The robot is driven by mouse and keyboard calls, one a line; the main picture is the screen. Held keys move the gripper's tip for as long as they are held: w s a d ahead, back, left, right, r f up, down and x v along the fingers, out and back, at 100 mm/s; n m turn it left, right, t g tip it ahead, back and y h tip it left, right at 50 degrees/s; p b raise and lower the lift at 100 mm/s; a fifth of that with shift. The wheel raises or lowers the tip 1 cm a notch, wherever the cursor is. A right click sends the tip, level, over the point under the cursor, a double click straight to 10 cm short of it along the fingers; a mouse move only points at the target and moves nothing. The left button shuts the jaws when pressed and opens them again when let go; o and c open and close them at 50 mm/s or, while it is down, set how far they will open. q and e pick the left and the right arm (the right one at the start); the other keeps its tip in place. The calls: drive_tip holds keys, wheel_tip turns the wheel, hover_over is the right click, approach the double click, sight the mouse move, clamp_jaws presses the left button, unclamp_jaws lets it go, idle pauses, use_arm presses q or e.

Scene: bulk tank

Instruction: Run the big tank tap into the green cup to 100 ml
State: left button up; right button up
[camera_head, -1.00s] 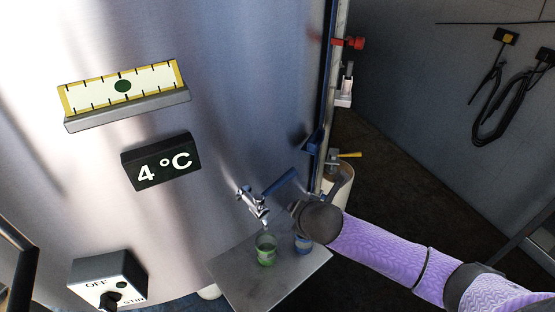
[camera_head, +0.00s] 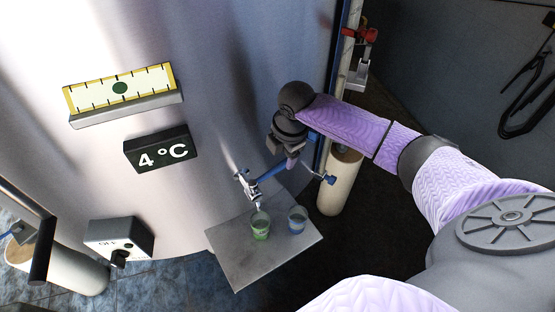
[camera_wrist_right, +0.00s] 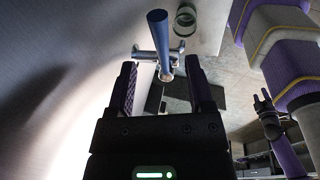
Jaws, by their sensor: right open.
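The big tank tap (camera_head: 250,186) is a chrome spout on the steel tank wall, with a blue lever (camera_head: 268,174) pointing up to the right. The green cup (camera_head: 260,226) stands upright on a metal shelf (camera_head: 250,262) under the spout. I cannot tell its level or whether anything flows. My right gripper (camera_head: 284,160) is by the lever's upper end in the head view. In the right wrist view, the open right gripper (camera_wrist_right: 165,85) has the blue lever (camera_wrist_right: 157,38) showing between and beyond its fingers; contact is unclear.
A blue cup (camera_head: 297,220) stands right of the green one on the shelf. A 4 °C display (camera_head: 162,149), a level gauge (camera_head: 120,92) and a switch box (camera_head: 119,240) are on the tank.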

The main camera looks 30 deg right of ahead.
sight(281, 165)
drive_tip(key=f, duration=0.4)
drive_tip(key=w+f+b, duration=0.1)
drive_tip(key=shift+f, duration=0.4)
drive_tip(key=shift+c, duration=0.2)
clamp_jaws()
drive_tip(key=shift+r, duration=0.1)
idle(0.6)
